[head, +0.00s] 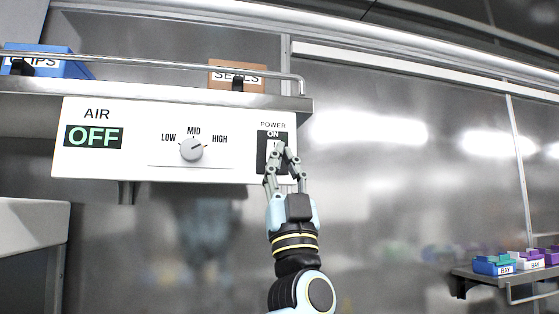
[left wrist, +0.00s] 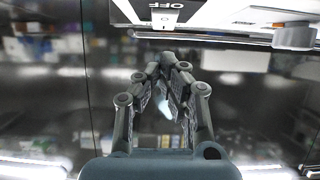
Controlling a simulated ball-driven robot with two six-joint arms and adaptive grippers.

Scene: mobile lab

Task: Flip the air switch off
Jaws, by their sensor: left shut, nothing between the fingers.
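The white air control panel (head: 140,165) hangs under a shelf in the head view. Its AIR display (head: 94,136) reads OFF in white on dark green. The power switch (head: 272,143) at its right end is a pale rocker on a black plate, with ON above it; its lower part is hidden by my gripper. In the left wrist view the switch (left wrist: 165,18) shows beside the OFF label, upside down. My left gripper (head: 283,149) is shut and empty, fingertips in front of the switch plate. In the wrist view the fingertips (left wrist: 168,62) appear just clear of the panel's edge.
A dial (head: 191,149) with LOW, MID and HIGH marks sits mid-panel. A rail (head: 180,63) runs along the shelf above, before a blue CLIPS bin (head: 62,68) and an orange SEALS box (head: 226,68). A small shelf with bins (head: 495,265) stands lower right.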

